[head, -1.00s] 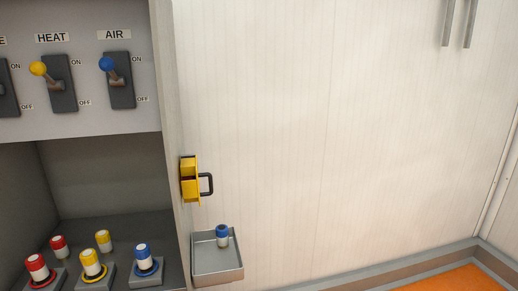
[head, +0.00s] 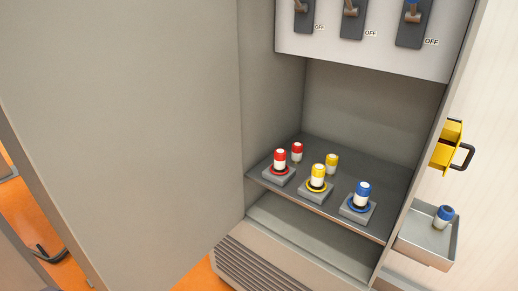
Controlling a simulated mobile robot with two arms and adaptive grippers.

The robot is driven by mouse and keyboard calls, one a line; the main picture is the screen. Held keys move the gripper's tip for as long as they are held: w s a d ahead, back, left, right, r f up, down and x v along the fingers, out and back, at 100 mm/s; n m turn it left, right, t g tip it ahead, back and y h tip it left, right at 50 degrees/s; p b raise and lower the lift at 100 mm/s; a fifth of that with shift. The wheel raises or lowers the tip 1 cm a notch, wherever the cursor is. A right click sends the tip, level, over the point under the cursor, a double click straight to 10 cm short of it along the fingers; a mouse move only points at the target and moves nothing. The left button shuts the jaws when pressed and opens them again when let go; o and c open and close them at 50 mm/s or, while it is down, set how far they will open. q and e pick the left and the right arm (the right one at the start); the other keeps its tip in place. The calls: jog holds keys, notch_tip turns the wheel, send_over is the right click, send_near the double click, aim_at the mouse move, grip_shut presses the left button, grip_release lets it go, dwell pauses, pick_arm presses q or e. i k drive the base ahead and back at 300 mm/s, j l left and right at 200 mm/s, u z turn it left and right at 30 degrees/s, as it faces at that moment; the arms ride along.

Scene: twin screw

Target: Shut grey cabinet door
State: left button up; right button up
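The grey cabinet door (head: 130,130) fills the left of the head view. It stands wide open, hinged at the left side of the grey cabinet. The cabinet's inside shelf (head: 330,206) is exposed and holds red, yellow and blue-capped pieces. The door's handle is not clearly seen. Neither of my grippers shows in the view.
A yellow holder (head: 445,146) with a dark handle sits on the cabinet's right side. Below it, a small grey tray (head: 425,249) holds a blue-capped piece (head: 442,217). A vented base (head: 275,262) lies under the shelf. Orange floor (head: 52,225) shows at lower left.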

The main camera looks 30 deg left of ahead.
aim_at(127, 113)
jog(key=u, duration=0.65)
jog(key=j, duration=0.15)
jog(key=k+u, duration=0.05)
